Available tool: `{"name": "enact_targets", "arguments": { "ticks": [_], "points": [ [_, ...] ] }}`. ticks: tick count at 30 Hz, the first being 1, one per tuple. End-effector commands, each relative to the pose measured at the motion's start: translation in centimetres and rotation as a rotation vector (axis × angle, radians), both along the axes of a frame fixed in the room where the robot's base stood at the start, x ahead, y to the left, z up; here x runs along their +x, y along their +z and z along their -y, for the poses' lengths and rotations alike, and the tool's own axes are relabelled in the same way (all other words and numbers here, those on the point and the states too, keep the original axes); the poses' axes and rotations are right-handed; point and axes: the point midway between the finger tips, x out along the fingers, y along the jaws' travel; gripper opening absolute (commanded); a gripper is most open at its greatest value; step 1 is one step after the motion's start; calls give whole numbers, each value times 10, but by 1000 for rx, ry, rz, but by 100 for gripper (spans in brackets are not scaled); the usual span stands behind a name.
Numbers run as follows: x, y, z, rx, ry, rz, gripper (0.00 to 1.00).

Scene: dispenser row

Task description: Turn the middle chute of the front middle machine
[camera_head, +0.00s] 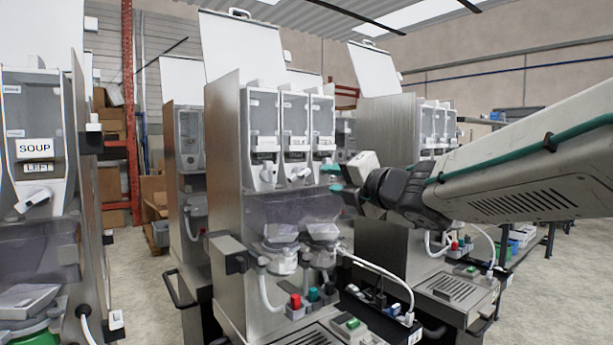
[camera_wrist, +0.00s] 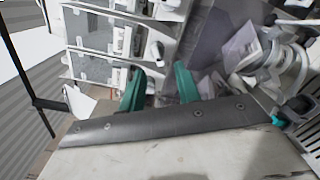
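The front middle machine (camera_head: 226,150) is a tall metal cabinet with three clear canisters side by side. Its middle chute (camera_head: 299,174) is a white spout under the middle canister, with a white chute on each side. My gripper (camera_head: 335,179) has teal fingertips and is to the right of the chutes, apart from the middle one. In the wrist view my gripper (camera_wrist: 160,88) is open, with an empty gap between its fingers. A white chute (camera_wrist: 155,48) shows just beyond the gap; I cannot tell for sure which one it is.
A machine labelled SOUP LEFT (camera_head: 38,150) stands at the left. Another machine (camera_head: 385,140) stands behind my arm at the right. Below the chutes are a translucent shield (camera_head: 290,208) and white funnels (camera_head: 282,258). Floor shows between machines.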

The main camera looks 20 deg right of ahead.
Motion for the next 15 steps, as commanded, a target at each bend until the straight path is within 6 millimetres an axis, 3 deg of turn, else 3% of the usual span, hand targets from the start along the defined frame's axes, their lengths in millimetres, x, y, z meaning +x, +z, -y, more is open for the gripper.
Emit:
{"name": "enact_targets", "arguments": {
  "ticks": [5, 15],
  "points": [
    [13, 2, -9, -39, 39, 24, 33],
    [62, 2, -25, -35, 36, 22, 33]
  ]
}}
